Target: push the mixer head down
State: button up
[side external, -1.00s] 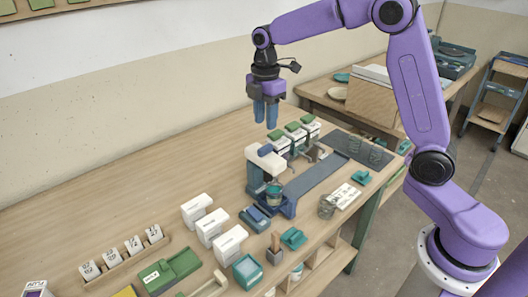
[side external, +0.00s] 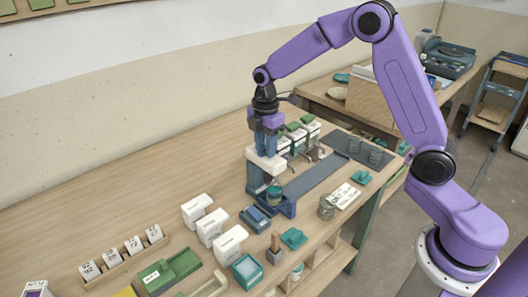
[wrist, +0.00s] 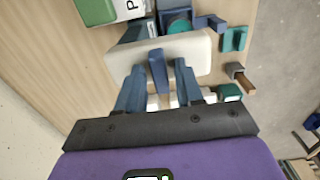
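The mixer head is a white block (side external: 266,163) on a dark blue stand (side external: 255,182); it also shows in the wrist view (wrist: 198,54). A blue handle (wrist: 157,70) lies along the top of the head. A small teal-topped bucket (side external: 274,195) stands below the head; its teal top shows in the wrist view (wrist: 178,26). My gripper (side external: 266,152) is right over the head, fingers pointing down. In the wrist view my gripper (wrist: 158,72) is open, one finger on each side of the handle with small gaps. Whether the fingertips touch the head cannot be told.
Several white containers with green tops (side external: 297,134) stand close behind the mixer. A dark track (side external: 313,178) runs to its right. The table at the left back is clear.

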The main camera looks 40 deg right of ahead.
aim_at(265, 162)
grip_shut()
jog(key=shift+f, duration=3.05)
jog(key=shift+o, duration=0.2)
grip_release()
jog(key=shift+r, duration=3.5)
